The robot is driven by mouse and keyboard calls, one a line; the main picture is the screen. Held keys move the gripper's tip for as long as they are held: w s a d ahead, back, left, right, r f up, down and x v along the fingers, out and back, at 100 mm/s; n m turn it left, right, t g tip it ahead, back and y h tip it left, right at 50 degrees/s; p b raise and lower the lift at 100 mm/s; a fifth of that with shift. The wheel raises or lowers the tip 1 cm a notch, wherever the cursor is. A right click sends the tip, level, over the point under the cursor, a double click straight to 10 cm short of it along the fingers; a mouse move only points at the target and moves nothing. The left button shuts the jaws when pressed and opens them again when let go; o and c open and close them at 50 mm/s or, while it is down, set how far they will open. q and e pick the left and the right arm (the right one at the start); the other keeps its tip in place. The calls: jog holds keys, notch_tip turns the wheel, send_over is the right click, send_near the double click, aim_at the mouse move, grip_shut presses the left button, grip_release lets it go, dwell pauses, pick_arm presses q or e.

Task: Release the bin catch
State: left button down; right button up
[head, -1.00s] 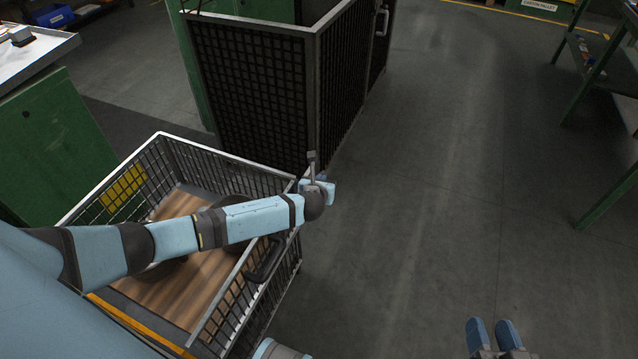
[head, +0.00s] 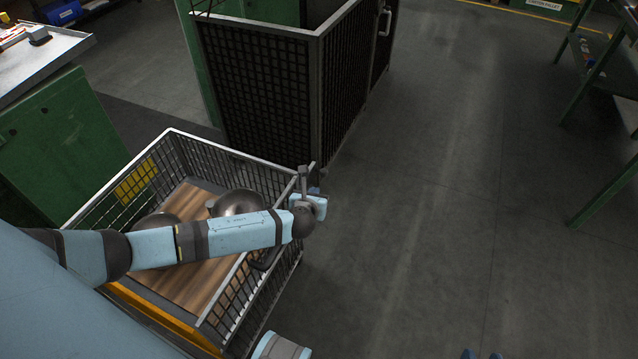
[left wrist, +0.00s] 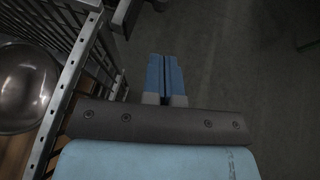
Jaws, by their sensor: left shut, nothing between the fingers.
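The wire-mesh bin (head: 225,153) stands at lower left, with a wooden floor and rounded metal pots (head: 238,203) inside. One pot (left wrist: 25,85) also shows in the left wrist view. My left arm crosses over the bin. My left gripper (head: 314,190) is just outside its right far corner, and its fingers are partly hidden in the head view. In the left wrist view the gripper (left wrist: 163,58) is shut and empty, right of the mesh side. A grey metal fitting (left wrist: 124,14), possibly the catch, is ahead-left of the fingertips, apart from them. My right gripper (head: 481,354) barely shows, its fingertips apart.
A tall dark mesh cage (head: 265,90) stands just behind the bin. A green cabinet (head: 55,150) is at left and a green rack (head: 595,185) at right. A dark handle (head: 266,256) is on the bin's right side. The floor (head: 440,200) at right is clear.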

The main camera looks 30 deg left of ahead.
pick_arm(q)
jog(key=v, duration=0.3)
jog(key=shift+s+r+p, duration=0.15)
jog(key=shift+p, duration=0.15)
jog(key=shift+d, duration=0.1)
